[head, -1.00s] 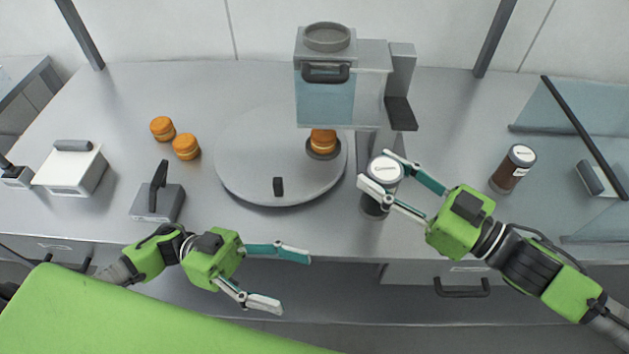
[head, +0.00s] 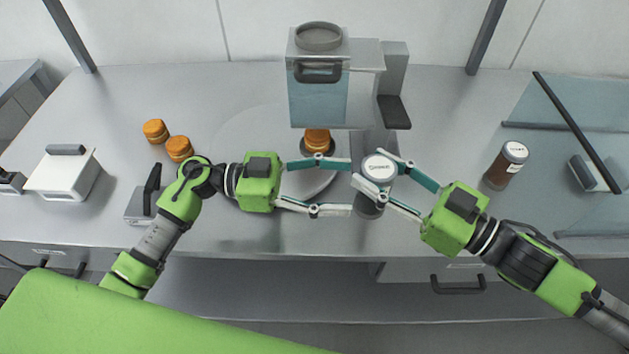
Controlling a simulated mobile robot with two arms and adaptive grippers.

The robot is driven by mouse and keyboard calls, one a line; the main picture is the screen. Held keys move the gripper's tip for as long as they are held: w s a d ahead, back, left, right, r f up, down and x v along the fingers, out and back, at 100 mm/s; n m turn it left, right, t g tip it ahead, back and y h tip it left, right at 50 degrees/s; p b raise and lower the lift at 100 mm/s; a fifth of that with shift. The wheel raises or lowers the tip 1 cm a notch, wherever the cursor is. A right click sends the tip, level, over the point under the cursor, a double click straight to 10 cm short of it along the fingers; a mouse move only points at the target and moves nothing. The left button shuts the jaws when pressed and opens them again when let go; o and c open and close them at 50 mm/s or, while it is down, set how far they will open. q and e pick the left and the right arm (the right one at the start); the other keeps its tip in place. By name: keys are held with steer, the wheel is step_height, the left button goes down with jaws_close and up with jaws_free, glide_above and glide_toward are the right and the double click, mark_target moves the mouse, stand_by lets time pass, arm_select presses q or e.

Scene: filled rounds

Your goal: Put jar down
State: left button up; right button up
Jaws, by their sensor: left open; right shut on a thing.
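A jar (head: 379,167) with a white lid is between the fingers of my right gripper (head: 369,166), which is shut on it. The jar is upright, to the right of the round plate, at the front part of the counter. Whether its base touches the surface is unclear. My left gripper (head: 350,187) is open and empty. Its fingers point right, and their tips are just left of the jar. A second jar (head: 505,166), dark with a white lid, stands apart on the right of the counter.
A dispenser machine (head: 318,90) stands at the back, with an orange filled round (head: 317,141) beneath it. The turntable (head: 235,132) lies partly under my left gripper. Two more orange rounds (head: 179,148) sit at left. A white box (head: 62,175) is far left. The counter between the jars is clear.

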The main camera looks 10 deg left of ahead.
arm_select(q)
steer(key=d, duration=0.4)
steer(key=w+d, duration=0.1)
steer(key=d, duration=0.2)
steer(key=shift+d, duration=0.1)
steer(key=c, duration=1.3)
steer(key=shift+c, duration=0.2)
arm_select(e)
steer(key=o, duration=1.4)
steer(key=shift+c, duration=0.2)
arm_select(q)
steer(key=shift+c, duration=0.2)
